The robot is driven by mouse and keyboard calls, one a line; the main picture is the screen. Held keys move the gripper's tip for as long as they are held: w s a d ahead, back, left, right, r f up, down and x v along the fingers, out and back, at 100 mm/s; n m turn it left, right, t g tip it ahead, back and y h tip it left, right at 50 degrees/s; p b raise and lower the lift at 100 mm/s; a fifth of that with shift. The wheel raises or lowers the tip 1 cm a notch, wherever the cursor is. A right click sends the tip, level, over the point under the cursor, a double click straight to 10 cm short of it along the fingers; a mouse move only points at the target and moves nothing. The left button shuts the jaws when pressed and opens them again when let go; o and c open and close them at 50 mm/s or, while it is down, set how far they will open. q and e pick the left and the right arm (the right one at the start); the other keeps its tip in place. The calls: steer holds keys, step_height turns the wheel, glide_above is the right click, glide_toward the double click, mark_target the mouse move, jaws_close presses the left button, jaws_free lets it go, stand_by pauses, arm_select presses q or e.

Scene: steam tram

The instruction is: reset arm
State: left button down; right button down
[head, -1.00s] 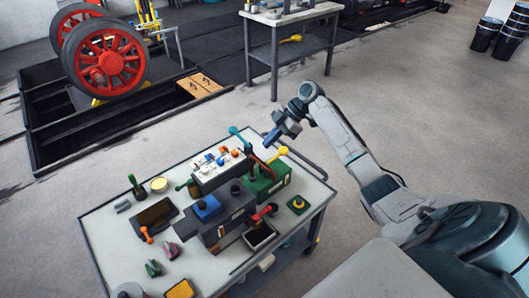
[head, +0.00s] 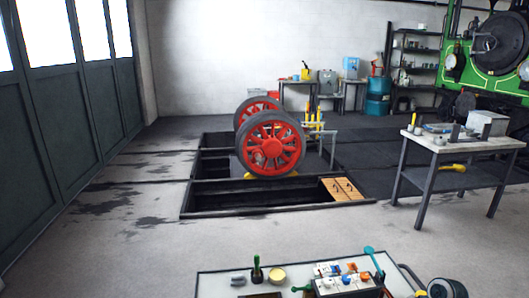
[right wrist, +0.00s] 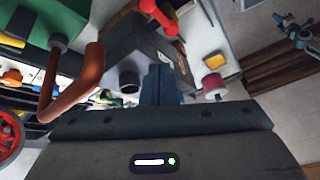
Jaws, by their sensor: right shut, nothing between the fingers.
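My right gripper (right wrist: 165,88) shows in the right wrist view, with its bluish-grey fingers shut and nothing between them. A brown bent lever (right wrist: 75,85) is to its left, and a red handle (right wrist: 160,15) is above it in the picture. Dark machine parts lie behind the fingers. In the head view, only a round grey part of my right arm shows at the lower right edge; its gripper is not seen there. My left gripper is in neither view.
The work table (head: 215,285) is cut off at the bottom of the head view, with a yellow tin (head: 277,275) and a turquoise-handled lever (head: 373,262) on it. Beyond are an open floor pit (head: 240,201), red wheels (head: 270,146) and a second table (head: 465,145). Floor between is clear.

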steer(key=s+a+f+m+h, duration=0.2)
steer(key=s+a+f+m, duration=0.15)
steer(key=s, duration=0.35)
steer(key=s+a+f+m+h, duration=0.15)
steer(key=s+a, duration=0.25)
steer(key=s, duration=0.4)
steer(key=s+r+m+t+h, duration=0.1)
steer(key=s+r+m, duration=0.15)
steer(key=s, duration=0.35)
steer(key=s+r+m+t+h, duration=0.2)
steer(key=s+m, duration=0.2)
steer(key=s, duration=0.2)
step_height(320, 180, down, 29)
steer(key=d+g, duration=0.2)
steer(key=s+d+f+g, duration=0.1)
steer(key=s+f, duration=1.7)
steer(key=f, duration=0.2)
steer(key=shift+s+d, duration=0.15)
steer(key=shift+s, duration=0.05)
